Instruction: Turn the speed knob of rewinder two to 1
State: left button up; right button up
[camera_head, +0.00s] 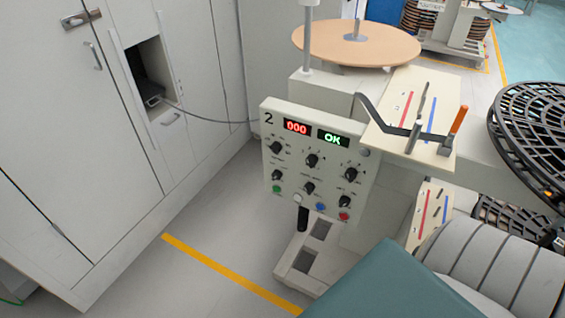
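The control panel of rewinder two (312,206) is a light, tilted box near the middle of the view, marked "2". A red display (297,127) reads 000 and a green display (333,138) reads OK. Several black knobs sit in two rows, among them an upper left knob (276,147), an upper middle knob (312,160) and an upper right knob (350,174). The labels and scales are too small to read, so I cannot tell which knob is speed or where it points. Neither of my grippers is in view.
A black reel (537,120) is at right. Pale cabinets (70,130) stand left. Floor left of the panel is clear, crossed by a yellow line (228,274).

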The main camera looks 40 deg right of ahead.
aim_at(312, 160)
jog(key=i+j+z, duration=0.15)
jog(key=j+z, duration=0.15)
jog(key=j, duration=0.2)
jog(key=i+j+z, duration=0.15)
jog(key=j+z, duration=0.15)
jog(key=j, duration=0.25)
jog(key=j+z, duration=0.3)
jog(key=j, duration=0.25)
jog(key=z, duration=0.3)
